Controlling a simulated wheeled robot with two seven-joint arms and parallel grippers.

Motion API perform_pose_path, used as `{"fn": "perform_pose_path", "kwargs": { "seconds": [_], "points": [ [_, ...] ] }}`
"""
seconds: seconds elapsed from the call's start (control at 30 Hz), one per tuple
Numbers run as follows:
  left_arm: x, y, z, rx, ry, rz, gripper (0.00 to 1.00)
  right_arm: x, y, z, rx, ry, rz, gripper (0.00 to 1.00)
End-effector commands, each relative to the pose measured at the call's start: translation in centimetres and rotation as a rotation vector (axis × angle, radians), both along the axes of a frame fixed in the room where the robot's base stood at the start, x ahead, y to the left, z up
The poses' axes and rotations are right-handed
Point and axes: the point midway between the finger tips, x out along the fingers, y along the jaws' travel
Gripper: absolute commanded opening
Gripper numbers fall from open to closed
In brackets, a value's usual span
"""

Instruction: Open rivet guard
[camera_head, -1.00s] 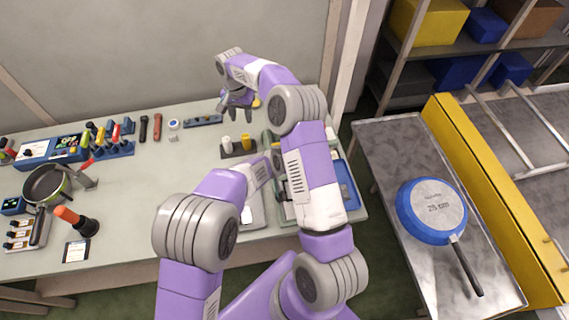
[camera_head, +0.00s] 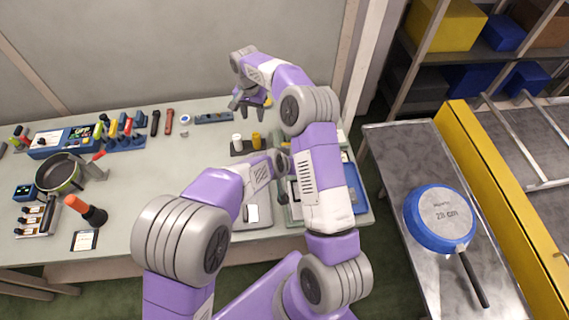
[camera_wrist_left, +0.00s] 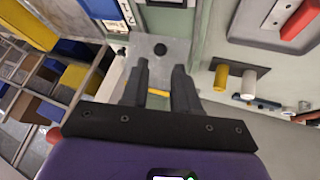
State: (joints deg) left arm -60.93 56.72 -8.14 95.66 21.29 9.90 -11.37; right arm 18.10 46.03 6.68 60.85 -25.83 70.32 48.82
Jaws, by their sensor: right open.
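My left gripper is mostly hidden behind the right arm in the head view. In the left wrist view the left gripper (camera_wrist_left: 160,75) has its two fingers apart, with a yellow strip (camera_wrist_left: 158,92) showing between them. Beyond them is a grey plate with a dark round knob (camera_wrist_left: 160,49), beside a green frame (camera_wrist_left: 202,40). I cannot tell which part is the rivet guard.
A white peg (camera_head: 237,141) and a yellow peg (camera_head: 256,141) stand in a dark base. Tools and a pan (camera_head: 60,173) occupy the table's left side. A blue pan (camera_head: 440,218) lies upside down on the right metal table (camera_head: 400,160).

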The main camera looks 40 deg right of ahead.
Motion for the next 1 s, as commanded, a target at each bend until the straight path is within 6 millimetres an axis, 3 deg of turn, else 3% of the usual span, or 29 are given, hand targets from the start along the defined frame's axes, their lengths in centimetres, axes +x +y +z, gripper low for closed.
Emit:
{"fn": "perform_pose_path", "kwargs": {
  "seconds": [0.1, 0.4, 0.77, 0.87, 1.0],
  "points": [
    [-0.6, 1.3, 2.2, -0.003, -0.002, 0.000, 0.30, 0.0, 0.0, 0.0, 0.000, 0.000, 0.000, 0.46],
    [-1.5, 3.6, 5.3, -0.001, 0.000, 0.000, 0.30, 0.0, 0.0, 0.0, 0.000, 0.000, 0.000, 0.46],
    [-1.6, 3.9, 5.7, 0.001, 0.001, 0.000, 0.30, 0.0, 0.0, 0.0, 0.000, 0.000, 0.000, 0.46],
    [-1.6, 3.9, 5.5, 0.001, 0.005, 0.002, 0.43, 0.0, 0.0, 0.0, 0.000, 0.000, 0.000, 0.46],
    [-1.2, 4.4, 4.0, 0.006, 0.063, 0.026, 0.45, 0.0, 0.0, 0.0, 0.000, 0.000, 0.000, 0.46]
  ]
}}
